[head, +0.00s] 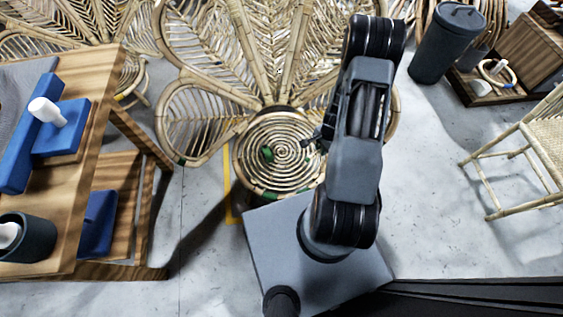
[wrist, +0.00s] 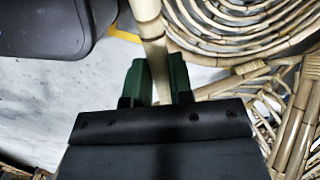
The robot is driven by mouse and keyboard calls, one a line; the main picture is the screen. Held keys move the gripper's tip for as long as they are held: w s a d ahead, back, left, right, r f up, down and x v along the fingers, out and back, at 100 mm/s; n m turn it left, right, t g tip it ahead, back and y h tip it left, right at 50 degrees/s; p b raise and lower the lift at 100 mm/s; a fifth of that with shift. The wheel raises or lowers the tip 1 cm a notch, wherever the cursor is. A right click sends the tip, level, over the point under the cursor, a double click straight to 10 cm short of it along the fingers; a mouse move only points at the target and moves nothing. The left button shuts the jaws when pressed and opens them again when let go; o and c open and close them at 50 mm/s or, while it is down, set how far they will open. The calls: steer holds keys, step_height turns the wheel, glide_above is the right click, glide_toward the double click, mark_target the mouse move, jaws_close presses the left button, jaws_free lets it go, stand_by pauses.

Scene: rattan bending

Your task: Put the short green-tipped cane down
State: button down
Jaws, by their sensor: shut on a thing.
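A pale cane (wrist: 151,30) stands out from between the two green finger pads of my gripper (wrist: 158,80) in the wrist view. The pads are closed on it, and it runs up to the top edge of the picture; no green tip shows on this part. In the head view my gripper is mostly hidden by my arm, just right of the round spiral seat (head: 283,172) of a rattan chair. A small green piece (head: 267,153) shows over the seat's left half; I cannot tell whether it belongs to the held cane.
A wooden bench (head: 85,150) with blue blocks (head: 62,128) and a dark pot (head: 25,236) stands at left. A dark bin (head: 447,42), a wooden tray (head: 490,92) and a woven chair (head: 530,150) are at right. Open floor (head: 440,190) lies between.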

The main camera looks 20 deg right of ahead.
step_height(320, 180, down, 4)
steer(key=s+d+m+b, duration=0.1)
steer(key=b, duration=0.7)
glide_above(296, 154)
steer(key=f, duration=0.9)
steer(key=shift+s+d+f, duration=0.2)
steer(key=shift+d+f, duration=0.15)
steer(key=shift+d, duration=0.05)
steer(key=shift+w+a+f+b, duration=0.1)
steer(key=shift+w+f+b, duration=0.05)
steer(key=shift+f+b, duration=0.15)
steer(key=shift+w+f+b, duration=0.15)
steer(key=shift+f+b, duration=0.7)
steer(key=shift+f, duration=0.75)
steer(key=shift+f, duration=0.1)
steer(key=c, duration=1)
jaws_free()
